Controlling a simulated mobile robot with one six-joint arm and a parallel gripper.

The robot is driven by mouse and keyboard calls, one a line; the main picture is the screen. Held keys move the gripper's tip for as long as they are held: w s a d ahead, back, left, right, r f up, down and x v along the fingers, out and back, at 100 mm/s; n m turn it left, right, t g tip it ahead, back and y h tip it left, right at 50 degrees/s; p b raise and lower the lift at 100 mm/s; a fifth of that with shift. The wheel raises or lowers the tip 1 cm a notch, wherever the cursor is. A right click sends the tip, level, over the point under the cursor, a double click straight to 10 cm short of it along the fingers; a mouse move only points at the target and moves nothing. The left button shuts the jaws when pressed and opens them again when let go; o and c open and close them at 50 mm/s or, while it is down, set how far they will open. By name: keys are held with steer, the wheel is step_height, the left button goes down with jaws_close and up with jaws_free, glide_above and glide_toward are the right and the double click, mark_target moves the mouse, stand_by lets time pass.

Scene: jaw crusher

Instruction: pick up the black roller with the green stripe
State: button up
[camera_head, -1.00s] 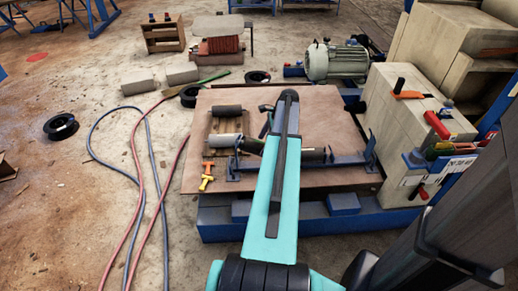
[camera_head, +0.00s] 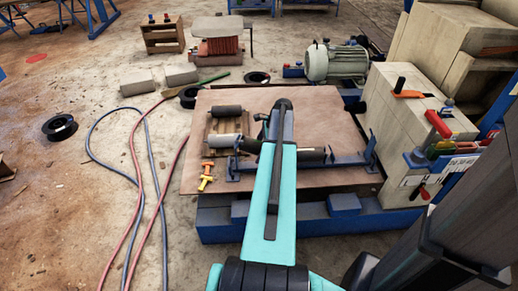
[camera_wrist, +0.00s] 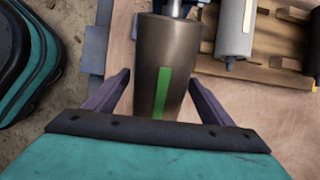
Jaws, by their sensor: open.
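The black roller with the green stripe (camera_wrist: 165,50) fills the upper middle of the wrist view, its green stripe facing the camera. A metal shaft end shows at its far end. My gripper (camera_wrist: 158,80) is open, with one finger on each side of the roller. I cannot tell whether the fingers touch it. In the head view a dark roller (camera_head: 312,155) lies along the blue bracket (camera_head: 342,163), partly hidden by my arm. My gripper is mostly hidden behind my arm there.
A grey roller (camera_head: 222,141) and another dark roller (camera_head: 226,110) lie on a wooden pallet (camera_wrist: 262,73) beside the bracket. A yellow-orange tool (camera_head: 206,178) lies near the board's left edge. The crusher block (camera_head: 395,120) stands to the right. The brown board (camera_head: 305,98) is bare behind my arm.

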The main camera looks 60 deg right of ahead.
mark_target(261, 142)
steer(key=c, duration=1.9)
steer(key=shift+r, duration=0.25)
steer(key=shift+d+r+p, duration=0.1)
steer(key=shift+r+p, duration=0.25)
steer(key=shift+r, duration=0.9)
steer(key=shift+s+d+f+t+y+p, duration=0.1)
steer(key=shift+s+d+t+y+p, duration=0.15)
steer(key=shift+s+t+y, duration=0.35)
steer(key=shift+s+d+f+t+y+p, duration=0.15)
steer(key=shift+d+t+y, duration=0.15)
steer(key=shift+t, duration=0.5)
steer(key=r, duration=0.2)
steer(key=s+r+p, duration=0.1)
steer(key=r, duration=0.1)
steer(key=d+r, duration=0.1)
steer(key=r, duration=0.1)
steer(key=shift+s, duration=0.2)
steer(key=shift+s+d+r+g+h+p, duration=0.4)
steer(key=shift+s+d, duration=1.6)
steer(key=shift+s, duration=0.85)
steer(key=shift+s+d+r+g+h+p, duration=0.25)
steer(key=shift+s+d+g, duration=0.3)
steer(key=shift+s+d, duration=1.9)
steer(key=shift+s+d+r+g+h+p, duration=0.4)
steer(key=shift+s+d, duration=1.2)
steer(key=shift+s, duration=1.65)
